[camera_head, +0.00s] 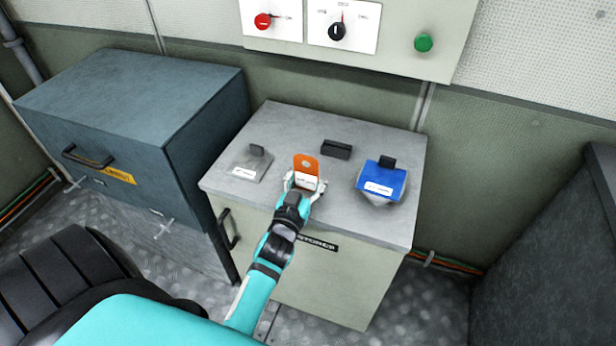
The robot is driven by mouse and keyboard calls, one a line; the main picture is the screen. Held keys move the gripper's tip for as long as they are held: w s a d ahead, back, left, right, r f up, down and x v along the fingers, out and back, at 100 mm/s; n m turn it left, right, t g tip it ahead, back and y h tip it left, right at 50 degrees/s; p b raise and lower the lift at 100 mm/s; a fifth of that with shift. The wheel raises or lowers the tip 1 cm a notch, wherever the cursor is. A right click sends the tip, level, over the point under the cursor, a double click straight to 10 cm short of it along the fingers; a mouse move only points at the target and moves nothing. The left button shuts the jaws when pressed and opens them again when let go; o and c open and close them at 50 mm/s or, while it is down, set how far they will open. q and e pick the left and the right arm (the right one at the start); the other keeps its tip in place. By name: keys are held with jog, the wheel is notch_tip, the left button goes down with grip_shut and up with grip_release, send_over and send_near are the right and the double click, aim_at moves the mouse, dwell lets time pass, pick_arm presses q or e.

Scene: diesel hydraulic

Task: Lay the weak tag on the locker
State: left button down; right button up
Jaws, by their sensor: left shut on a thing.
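An orange tag (306,164) with a round hole and a white label stands tilted up above the grey top of the pale cabinet. My left gripper (304,184) is shut on its lower end. The label is too small to read. A grey tag (247,170) with a black clip lies to the left on the same top, and a blue tag (382,181) with a black clip lies to the right. The pale cabinet (345,285) has a dark label partly behind my arm. A blue-grey cabinet (110,100) stands to its left. I cannot tell which is the locker. My right gripper is not in view.
A black block (337,149) sits on the grey top behind the orange tag. A wall panel (390,30) with knobs and a green button is above. The blue-grey cabinet's top is bare. A dark cabinet (555,255) stands at the right.

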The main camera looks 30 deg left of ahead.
pick_arm(q)
jog(key=shift+f, duration=0.15)
jog(key=shift+c, duration=2.2)
grip_release()
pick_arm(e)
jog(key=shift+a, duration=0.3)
